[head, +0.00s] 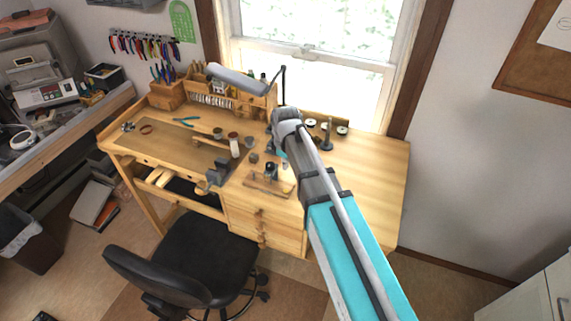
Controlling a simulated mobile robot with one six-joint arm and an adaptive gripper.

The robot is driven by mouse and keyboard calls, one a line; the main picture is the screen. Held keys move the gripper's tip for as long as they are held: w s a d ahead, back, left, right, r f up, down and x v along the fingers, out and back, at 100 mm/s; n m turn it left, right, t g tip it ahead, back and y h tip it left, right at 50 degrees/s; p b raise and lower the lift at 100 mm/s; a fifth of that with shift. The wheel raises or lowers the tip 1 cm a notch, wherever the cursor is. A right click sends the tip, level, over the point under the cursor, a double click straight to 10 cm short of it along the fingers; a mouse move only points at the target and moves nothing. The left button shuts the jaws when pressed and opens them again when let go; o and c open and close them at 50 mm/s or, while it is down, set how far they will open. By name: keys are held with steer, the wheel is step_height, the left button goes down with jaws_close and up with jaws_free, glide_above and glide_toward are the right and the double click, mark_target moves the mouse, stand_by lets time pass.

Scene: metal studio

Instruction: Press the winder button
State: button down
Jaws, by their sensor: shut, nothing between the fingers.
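My arm reaches from the lower right across the workbench, and its grey wrist joint hangs over the middle of the bench. My gripper (281,155) points down beside the wrist, small and partly hidden by my arm; it is shut and empty. A small dark device (271,171) stands on the bench just below and left of my gripper; it may be the winder, but I cannot tell for sure. No button can be made out on it at this size. Whether the gripper touches anything cannot be told.
The wooden workbench (370,185) is clear at its right end. A vise (218,175) is at the front edge, a flat wooden tool (262,186) near the device, and cups (234,146) behind. A lamp (238,80) overhangs the back. A black chair (190,260) stands in front.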

steer(key=shift+r+p, duration=0.3)
steer(key=shift+r, duration=0.25)
stand_by(0.4)
steer(key=s+d+f+m+b, duration=0.3)
steer(key=s+d+m, duration=0.1)
steer(key=d, duration=0.2)
steer(key=s+d+f+m+b, duration=0.2)
steer(key=s+d+f+m, duration=0.1)
steer(key=s+d+m, duration=0.2)
steer(key=s+d+f+m+b, duration=0.2)
steer(key=s+d+m+b, duration=0.1)
steer(key=d, duration=0.5)
steer(key=shift+s+f+m+b, duration=0.35)
steer(key=shift+s+f+m, duration=0.05)
steer(key=shift+s+m, duration=0.3)
steer(key=shift+s+d+m, duration=0.15)
steer(key=shift+d+m, duration=0.15)
